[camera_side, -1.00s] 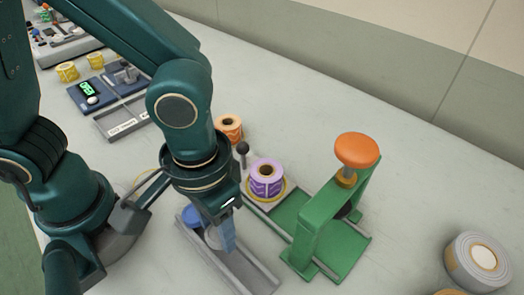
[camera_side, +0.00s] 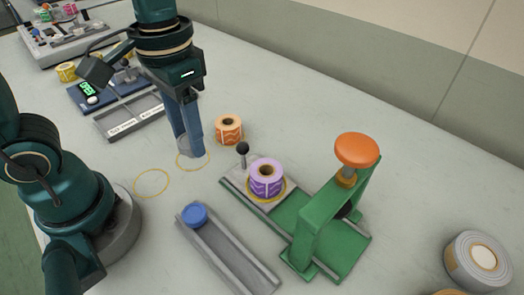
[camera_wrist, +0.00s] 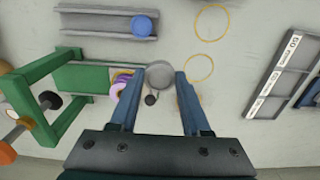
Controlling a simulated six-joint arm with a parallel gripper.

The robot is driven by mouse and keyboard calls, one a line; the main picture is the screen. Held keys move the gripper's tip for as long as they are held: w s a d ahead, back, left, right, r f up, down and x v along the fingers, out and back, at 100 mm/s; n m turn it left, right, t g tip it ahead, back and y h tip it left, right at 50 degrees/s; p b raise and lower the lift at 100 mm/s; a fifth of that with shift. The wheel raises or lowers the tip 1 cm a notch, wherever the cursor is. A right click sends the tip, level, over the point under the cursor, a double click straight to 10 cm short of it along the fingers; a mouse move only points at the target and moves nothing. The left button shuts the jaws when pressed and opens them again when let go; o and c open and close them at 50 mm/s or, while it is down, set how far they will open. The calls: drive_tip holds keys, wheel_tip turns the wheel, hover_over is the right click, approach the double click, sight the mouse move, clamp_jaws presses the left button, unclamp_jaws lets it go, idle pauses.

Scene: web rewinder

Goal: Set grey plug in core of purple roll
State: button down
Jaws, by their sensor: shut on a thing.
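The grey plug (camera_wrist: 160,74) shows in the wrist view as a round disc between my fingertips. My gripper (camera_side: 190,150) is shut on it, fingers pointing down, left of the orange roll in the side view. There the fingers mostly hide the plug. The purple roll (camera_side: 266,178) stands upright on the plate of the green press, its core opening facing up with a dark hole. My gripper is apart from it, to its upper left in the side view. In the wrist view the purple roll (camera_wrist: 121,82) is partly covered by the left finger.
A blue plug (camera_side: 194,214) lies in the grey channel (camera_side: 230,255). An orange roll (camera_side: 229,129), a black-knobbed lever (camera_side: 243,150) and the green press (camera_side: 318,230) with its orange knob (camera_side: 357,150) stand around the purple roll. Yellow rings mark bare table left of it.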

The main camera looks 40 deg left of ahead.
drive_tip(key=c, duration=1.3)
unclamp_jaws()
drive_tip(key=shift+c, duration=0.9)
drive_tip(key=shift+w+r, duration=0.2)
drive_tip(key=shift+r, duration=0.05)
drive_tip(key=w+d, duration=0.7)
drive_tip(key=w, duration=0.2)
drive_tip(key=shift+s+d+f, duration=0.15)
drive_tip(key=shift+f, duration=1.9)
